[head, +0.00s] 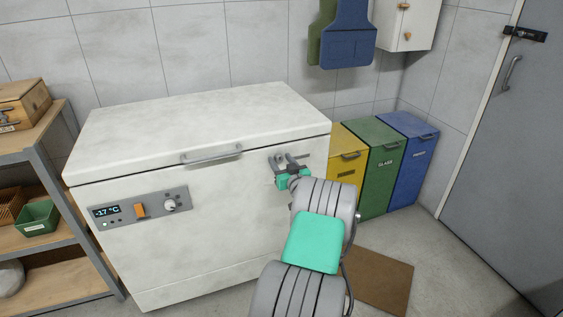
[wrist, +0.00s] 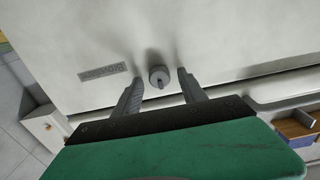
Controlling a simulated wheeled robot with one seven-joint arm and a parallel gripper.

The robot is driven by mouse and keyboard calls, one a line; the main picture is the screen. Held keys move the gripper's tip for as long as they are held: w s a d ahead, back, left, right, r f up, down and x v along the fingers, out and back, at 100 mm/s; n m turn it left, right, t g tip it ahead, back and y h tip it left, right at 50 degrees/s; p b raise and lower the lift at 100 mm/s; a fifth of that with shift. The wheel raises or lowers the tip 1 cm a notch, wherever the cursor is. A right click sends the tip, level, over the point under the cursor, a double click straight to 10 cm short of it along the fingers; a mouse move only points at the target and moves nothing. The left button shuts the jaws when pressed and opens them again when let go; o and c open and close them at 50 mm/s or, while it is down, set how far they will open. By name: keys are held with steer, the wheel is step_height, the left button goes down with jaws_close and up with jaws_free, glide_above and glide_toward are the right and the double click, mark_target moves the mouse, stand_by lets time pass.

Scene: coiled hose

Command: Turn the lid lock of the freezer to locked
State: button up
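The white chest freezer (head: 210,225) stands against the tiled wall with its lid (head: 200,118) down. Its lid lock (wrist: 159,76) is a small round grey cylinder with a dark slot or tab in its face, on the freezer's front beside a small label plate (wrist: 102,70). My gripper (head: 287,161) is at the upper right of the freezer front. In the wrist view its two grey fingers are open, one on each side of the lock, with gaps between. In the head view the fingers and wrist mostly hide the lock.
A lid handle (head: 212,155) and a control panel (head: 140,207) with an orange switch and a knob are left of my gripper. Yellow, green and blue bins (head: 372,160) stand to the right. Shelving (head: 60,200) stands on the left. A brown mat (head: 385,280) lies on the floor.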

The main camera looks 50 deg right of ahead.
jaws_close()
stand_by(0.3)
steer(key=shift+f+m, duration=0.1)
steer(key=shift+m, duration=0.2)
steer(key=m+b, duration=0.1)
steer(key=m, duration=0.2)
steer(key=shift+s, duration=0.1)
steer(key=m, duration=0.5)
steer(key=shift+d, duration=0.15)
steer(key=m, duration=0.6)
steer(key=m+p, duration=0.1)
steer(key=m, duration=0.2)
steer(key=shift+s+f, duration=0.1)
steer(key=shift+f, duration=0.1)
steer(key=shift+m+p, duration=0.3)
